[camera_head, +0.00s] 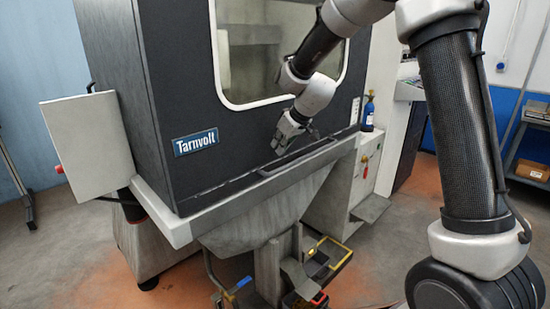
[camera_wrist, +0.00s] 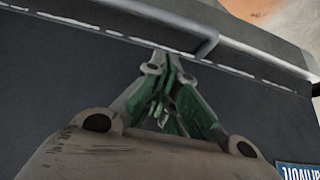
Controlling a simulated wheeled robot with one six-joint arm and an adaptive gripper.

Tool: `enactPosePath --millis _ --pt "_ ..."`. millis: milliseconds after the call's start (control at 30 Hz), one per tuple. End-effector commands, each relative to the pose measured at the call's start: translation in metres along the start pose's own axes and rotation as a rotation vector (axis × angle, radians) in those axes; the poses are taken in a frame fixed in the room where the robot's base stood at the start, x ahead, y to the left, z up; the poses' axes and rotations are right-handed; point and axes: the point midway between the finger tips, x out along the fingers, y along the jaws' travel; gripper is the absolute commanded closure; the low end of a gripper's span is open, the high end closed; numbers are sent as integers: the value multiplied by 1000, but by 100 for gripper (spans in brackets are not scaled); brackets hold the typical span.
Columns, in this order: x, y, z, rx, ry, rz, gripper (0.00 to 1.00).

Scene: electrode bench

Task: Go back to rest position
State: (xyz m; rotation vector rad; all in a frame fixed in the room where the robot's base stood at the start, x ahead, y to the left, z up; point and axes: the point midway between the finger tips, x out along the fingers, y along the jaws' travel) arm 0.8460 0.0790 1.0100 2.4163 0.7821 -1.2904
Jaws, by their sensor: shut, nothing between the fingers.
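My gripper (camera_head: 281,143) is at the front of the dark machine (camera_head: 160,70), just above its ledge and close to a long grey handle bar (camera_head: 300,156). In the wrist view my gripper (camera_wrist: 168,70) has its green-lined fingers together at the tips, with nothing between them. The handle bar (camera_wrist: 207,47) shows just beyond the fingertips there. I cannot tell whether the tips touch the bar. My arm reaches in from the right side of the head view.
A blue bottle (camera_head: 369,112) stands right of the machine. A pale panel (camera_head: 88,140) juts out at left. A tray with tools (camera_head: 325,262) sits low under the machine's chute. Shelves (camera_head: 530,150) stand at far right. Open floor (camera_head: 60,250) lies at left.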

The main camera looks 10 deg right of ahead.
Motion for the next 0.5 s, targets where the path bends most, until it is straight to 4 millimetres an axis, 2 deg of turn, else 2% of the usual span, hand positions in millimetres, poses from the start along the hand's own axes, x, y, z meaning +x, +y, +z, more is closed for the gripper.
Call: enactPosePath --millis 33,200,300,500 --pt "-15 0 1 0 2 1 100" --pt "-54 -1 1 1 1 0 100" --pt "-72 -1 2 0 0 0 100" --pt "-89 -1 2 17 -3 -2 100"
